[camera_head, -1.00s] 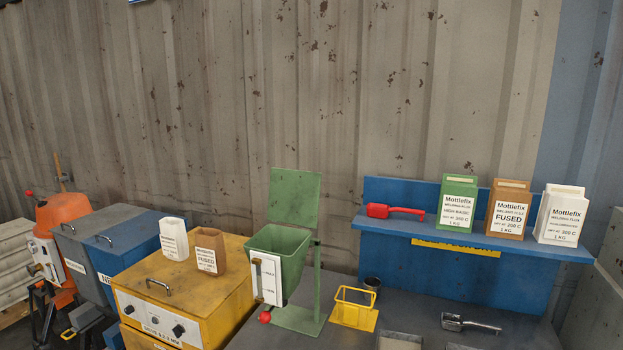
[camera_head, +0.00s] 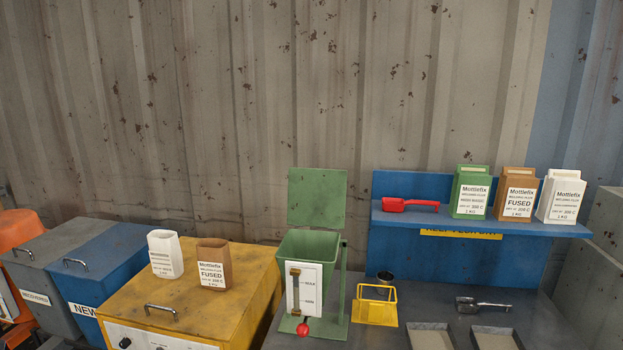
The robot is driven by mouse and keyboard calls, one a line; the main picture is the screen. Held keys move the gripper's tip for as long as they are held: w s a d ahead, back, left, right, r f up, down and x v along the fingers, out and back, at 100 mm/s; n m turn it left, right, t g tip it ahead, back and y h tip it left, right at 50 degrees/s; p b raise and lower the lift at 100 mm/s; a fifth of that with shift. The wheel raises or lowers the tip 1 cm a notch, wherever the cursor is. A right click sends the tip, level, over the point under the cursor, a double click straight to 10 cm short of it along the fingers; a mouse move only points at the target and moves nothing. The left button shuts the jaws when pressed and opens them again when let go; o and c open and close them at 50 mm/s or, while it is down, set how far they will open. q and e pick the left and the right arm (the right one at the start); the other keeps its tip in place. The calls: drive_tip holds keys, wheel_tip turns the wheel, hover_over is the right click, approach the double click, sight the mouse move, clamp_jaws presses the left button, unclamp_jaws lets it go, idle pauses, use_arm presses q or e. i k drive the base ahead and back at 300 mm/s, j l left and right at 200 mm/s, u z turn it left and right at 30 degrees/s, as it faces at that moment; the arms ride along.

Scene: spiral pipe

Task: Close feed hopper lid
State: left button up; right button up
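The green feed hopper (camera_head: 326,244) stands on the dark bench on a green stand. Its square green lid (camera_head: 317,198) is open, standing upright behind the hopper mouth. A white level gauge plate (camera_head: 309,289) with brass-coloured fittings is on the hopper's front, and a red knob (camera_head: 303,329) sits below it. The inside of the hopper is only partly seen; I cannot tell what is in it. Neither of my grippers is in view.
Left of the hopper is a yellow cabinet (camera_head: 228,313) bearing a white container (camera_head: 165,254) and a brown container (camera_head: 213,264). Right are a yellow wire-like holder (camera_head: 375,308), a dark cup (camera_head: 385,277), a metal scoop (camera_head: 482,305) and trays (camera_head: 430,338). A blue shelf (camera_head: 400,219) holds a red scoop and boxes.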

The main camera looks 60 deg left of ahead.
sight(317, 197)
drive_tip(key=k+j+z, duration=0.2)
drive_tip(key=k+j, duration=1.25)
drive_tip(key=j, duration=0.1)
